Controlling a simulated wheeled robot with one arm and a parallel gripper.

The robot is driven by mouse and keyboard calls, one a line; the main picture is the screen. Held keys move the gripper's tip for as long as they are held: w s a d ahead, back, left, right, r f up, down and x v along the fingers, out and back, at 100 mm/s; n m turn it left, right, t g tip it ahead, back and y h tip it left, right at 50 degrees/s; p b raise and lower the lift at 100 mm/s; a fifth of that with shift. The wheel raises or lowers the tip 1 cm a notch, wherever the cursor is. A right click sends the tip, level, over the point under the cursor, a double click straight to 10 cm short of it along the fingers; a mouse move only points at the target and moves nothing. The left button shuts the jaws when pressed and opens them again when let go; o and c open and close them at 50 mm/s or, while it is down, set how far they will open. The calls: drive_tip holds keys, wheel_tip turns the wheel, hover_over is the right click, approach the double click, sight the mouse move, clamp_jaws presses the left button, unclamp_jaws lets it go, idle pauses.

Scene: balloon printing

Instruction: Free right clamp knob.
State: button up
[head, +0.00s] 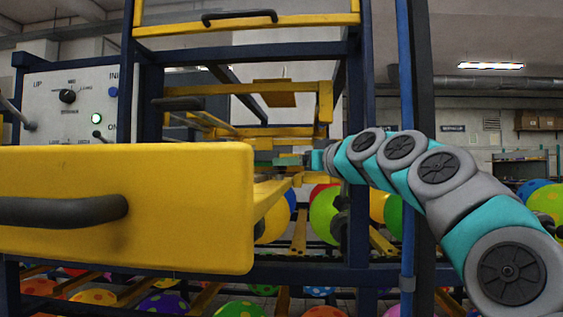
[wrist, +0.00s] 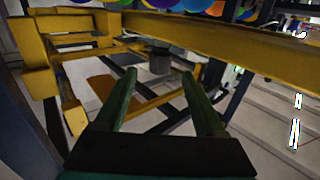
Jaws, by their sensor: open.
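My gripper (head: 288,160) reaches leftward into the yellow and blue frame in the head view, partly hidden behind yellow bars. In the wrist view my gripper (wrist: 159,75) has its two green fingers wide apart, with nothing held between them. A dark grey cylinder (wrist: 159,60), which looks like a clamp knob, shows between and beyond the fingertips. It appears apart from both fingers. I cannot tell for certain that it is the right clamp knob. In the head view the knob cannot be made out clearly.
A large yellow panel (head: 120,205) with a black handle (head: 62,211) fills the near left. A control panel (head: 72,100) stands behind it. A yellow beam (wrist: 225,45) crosses close above the fingers in the wrist view. A blue post (head: 357,130) stands beside my arm. Balloons lie below.

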drive_tip(key=shift+p+x, duration=0.3)
drive_tip(key=shift+x, duration=1.9)
drive_tip(key=shift+r, duration=0.1)
clamp_jaws()
